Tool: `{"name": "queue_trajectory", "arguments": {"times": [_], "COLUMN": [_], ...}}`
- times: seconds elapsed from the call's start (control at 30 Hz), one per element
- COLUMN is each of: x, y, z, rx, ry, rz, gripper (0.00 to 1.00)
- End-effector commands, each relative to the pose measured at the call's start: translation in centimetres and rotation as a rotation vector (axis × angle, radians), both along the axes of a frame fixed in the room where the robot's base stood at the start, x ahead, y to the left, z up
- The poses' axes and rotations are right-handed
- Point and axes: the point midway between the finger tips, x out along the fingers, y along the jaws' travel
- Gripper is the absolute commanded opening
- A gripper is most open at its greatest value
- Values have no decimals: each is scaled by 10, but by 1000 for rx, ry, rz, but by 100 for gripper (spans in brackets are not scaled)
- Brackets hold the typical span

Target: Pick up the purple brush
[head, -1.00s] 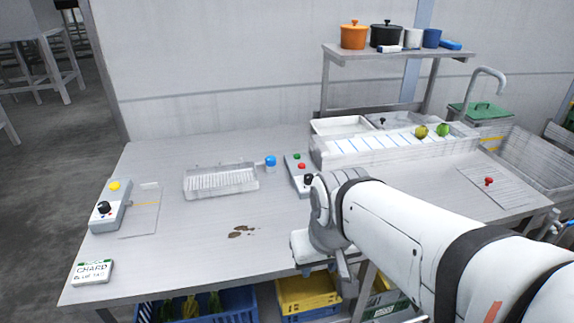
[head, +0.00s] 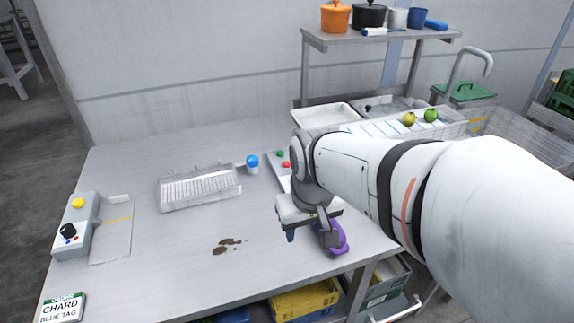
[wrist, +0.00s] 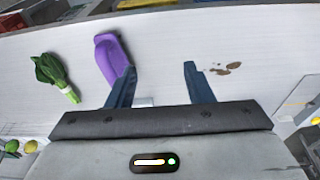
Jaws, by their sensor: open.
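The purple brush (head: 334,238) lies on the steel table near its front edge, partly hidden by my gripper in the head view. In the wrist view the purple brush (wrist: 112,58) lies just beyond my left fingertip, and that finger overlaps its near end. My gripper (wrist: 158,75) is open, with both dark blue fingers spread apart and nothing between them.
A leafy green bunch (wrist: 55,76) lies left of the brush in the wrist view. Brown stains (head: 228,245) mark the table. A wire rack (head: 199,187), a blue-capped container (head: 252,164) and a control box (head: 78,226) stand farther off. The table's middle is mostly clear.

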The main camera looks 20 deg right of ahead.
Motion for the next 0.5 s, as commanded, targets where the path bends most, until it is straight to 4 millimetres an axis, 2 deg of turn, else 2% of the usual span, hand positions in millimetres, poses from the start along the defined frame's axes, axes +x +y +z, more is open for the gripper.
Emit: {"name": "queue_trajectory", "arguments": {"times": [0.1, 0.23, 0.4, 0.5], "x": [30, 57, 80, 86], "y": [-23, -52, -84, -94], "z": [2, -8, -24, -31], "rx": [-8, -9, -2, 2], "ry": [59, 116, 167, 181], "rz": [15, 40, 66, 77], "gripper": [47, 47, 47, 47]}}
